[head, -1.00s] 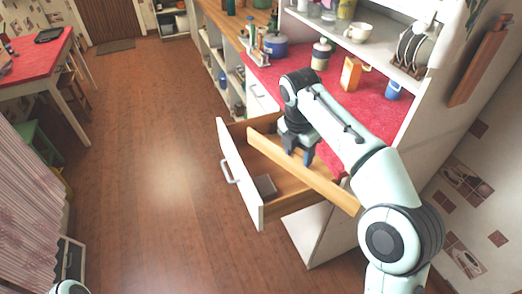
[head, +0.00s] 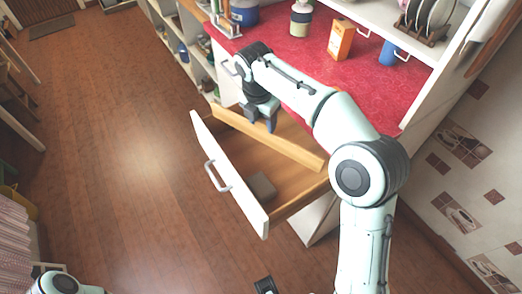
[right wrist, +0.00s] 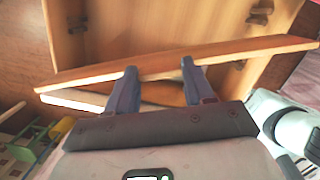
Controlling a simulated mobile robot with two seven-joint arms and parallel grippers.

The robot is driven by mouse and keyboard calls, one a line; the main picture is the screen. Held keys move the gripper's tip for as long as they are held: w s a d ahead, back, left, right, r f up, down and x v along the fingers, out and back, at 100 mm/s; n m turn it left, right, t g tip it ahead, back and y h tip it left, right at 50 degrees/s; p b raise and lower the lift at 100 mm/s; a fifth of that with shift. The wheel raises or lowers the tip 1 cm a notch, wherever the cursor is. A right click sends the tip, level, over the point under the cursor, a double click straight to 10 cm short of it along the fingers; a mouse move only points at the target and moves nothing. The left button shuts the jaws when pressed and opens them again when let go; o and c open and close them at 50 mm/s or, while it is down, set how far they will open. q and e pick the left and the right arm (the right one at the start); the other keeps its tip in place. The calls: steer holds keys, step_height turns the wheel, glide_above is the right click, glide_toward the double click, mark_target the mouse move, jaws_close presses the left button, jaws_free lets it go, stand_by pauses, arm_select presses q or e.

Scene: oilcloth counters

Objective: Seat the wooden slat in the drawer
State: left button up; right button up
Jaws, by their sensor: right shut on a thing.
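The wooden slat (head: 285,145) is a long light-brown board, slanting across the open drawer (head: 227,172). Its near end is by the drawer's rear near corner, its far end by the far front corner. I cannot tell whether it touches the drawer. My right gripper (head: 262,122) is shut on the slat, left of its middle in the head view. In the right wrist view, the slat (right wrist: 235,52) crosses at a slight tilt between the right gripper's fingertips (right wrist: 158,70). A small dark part at the bottom edge of the head view may be my left gripper; its jaws cannot be made out.
The red counter (head: 300,65) behind holds an orange carton (head: 341,40), a blue mug (head: 391,52) and a jar (head: 300,18). Wooden floor left of the drawer is clear.

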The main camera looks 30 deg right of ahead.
arm_select(q)
steer(key=shift+w+f+t+b, duration=0.15)
steer(key=shift+w+f+b, duration=0.2)
steer(key=shift+f+b, duration=0.3)
steer(key=shift+w+f+t+b, duration=0.15)
steer(key=shift+w+f+b, duration=0.15)
steer(key=shift+f+b, duration=0.25)
arm_select(e)
step_height(320, 180, down, 12)
steer(key=shift+w+f, duration=0.15)
steer(key=shift+f, duration=0.15)
steer(key=o, duration=1.4)
arm_select(q)
steer(key=r+p, duration=0.1)
steer(key=s+r+p, duration=0.1)
steer(key=shift+r+p, duration=0.15)
steer(key=shift+p, duration=0.2)
arm_select(e)
steer(key=r, duration=0.4)
steer(key=a+r, duration=0.1)
steer(key=r, duration=0.7)
steer(key=shift+s+a+r, duration=0.1)
steer(key=shift+s+a, duration=0.15)
steer(key=shift+s, duration=0.15)
